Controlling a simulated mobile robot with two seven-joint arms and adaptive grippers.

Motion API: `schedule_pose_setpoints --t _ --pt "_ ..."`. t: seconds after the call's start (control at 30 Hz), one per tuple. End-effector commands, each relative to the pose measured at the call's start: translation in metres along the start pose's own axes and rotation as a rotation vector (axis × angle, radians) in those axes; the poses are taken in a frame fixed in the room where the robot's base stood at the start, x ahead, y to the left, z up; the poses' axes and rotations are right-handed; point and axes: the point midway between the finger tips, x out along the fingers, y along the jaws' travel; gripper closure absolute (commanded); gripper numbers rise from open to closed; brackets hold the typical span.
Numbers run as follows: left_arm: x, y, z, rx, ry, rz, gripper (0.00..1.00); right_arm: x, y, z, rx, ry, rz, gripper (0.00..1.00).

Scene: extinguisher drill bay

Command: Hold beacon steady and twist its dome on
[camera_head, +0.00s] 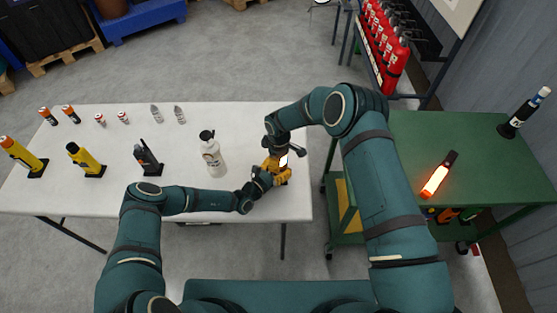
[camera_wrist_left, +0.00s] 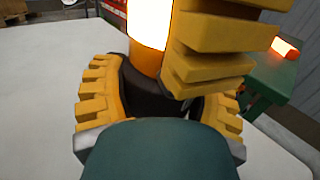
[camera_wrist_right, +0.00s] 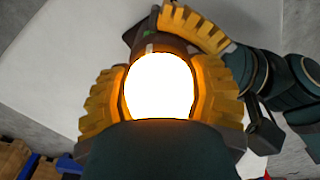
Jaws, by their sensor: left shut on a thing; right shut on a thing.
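The beacon has a dark body (camera_wrist_left: 140,92) with an orange collar (camera_wrist_left: 145,58) and a brightly glowing white dome (camera_wrist_right: 160,85). In the head view the dome (camera_head: 283,160) shows as a small glow near the white table's right edge. My left gripper (camera_head: 266,179) is shut on the dark body, with a yellow finger on each side. My right gripper (camera_wrist_right: 163,95) is shut on the dome from the other side, above my left gripper. The fingers hide much of the beacon, and I cannot tell whether the dome is fully seated.
The white table (camera_head: 150,203) also holds a white bottle (camera_head: 213,158), a black device (camera_head: 147,158), yellow torches and small capped items. A green cart (camera_head: 420,140) at the right carries a glowing orange lamp (camera_head: 435,181) and a black bottle (camera_head: 521,114). Red extinguishers (camera_head: 395,66) stand behind.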

Motion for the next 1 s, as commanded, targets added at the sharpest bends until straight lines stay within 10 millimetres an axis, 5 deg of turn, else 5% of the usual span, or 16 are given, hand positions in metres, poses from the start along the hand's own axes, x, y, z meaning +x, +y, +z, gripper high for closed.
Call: schedule_pose_setpoints --t 0.37,0.4,0.47,0.83,1.0 --pt "-0.001 0.0 0.0 0.001 0.0 0.0 0.8 -0.001 0.002 0.001 -0.003 0.0 0.004 0.83" --pt "-0.001 0.0 0.0 0.001 0.001 0.0 0.8 -0.001 0.002 0.001 -0.003 0.0 0.004 0.34" --pt "-0.001 0.0 0.0 0.001 0.001 0.0 0.8 -0.001 0.002 0.001 -0.003 0.0 0.004 0.13" --pt "0.0 0.0 0.0 0.0 0.001 0.0 0.8 -0.003 0.001 0.0 -0.003 0.001 0.002 0.13" --pt "0.0 0.0 0.0 0.0 0.001 0.0 0.8 -0.024 0.002 -0.001 -0.003 0.003 0.005 0.13"
